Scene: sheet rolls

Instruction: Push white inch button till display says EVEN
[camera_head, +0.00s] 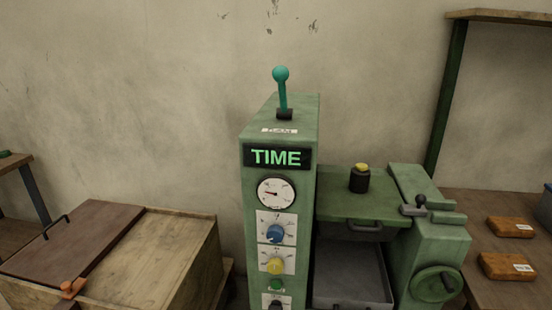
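The display (277,156) on the front of a tall green machine column (308,135) reads TIME in green letters. A dark control at the bottom edge is cut off by the frame. I see no white button in this view. Neither of my grippers is in view.
A teal lever (282,90) stands upright on the column. To its right are a green press plate (340,206) with a yellow-topped black knob (360,178), a grey tray (348,272) and a handwheel (437,284). A wooden crate (160,265) stands left; orange blocks (508,266) lie right.

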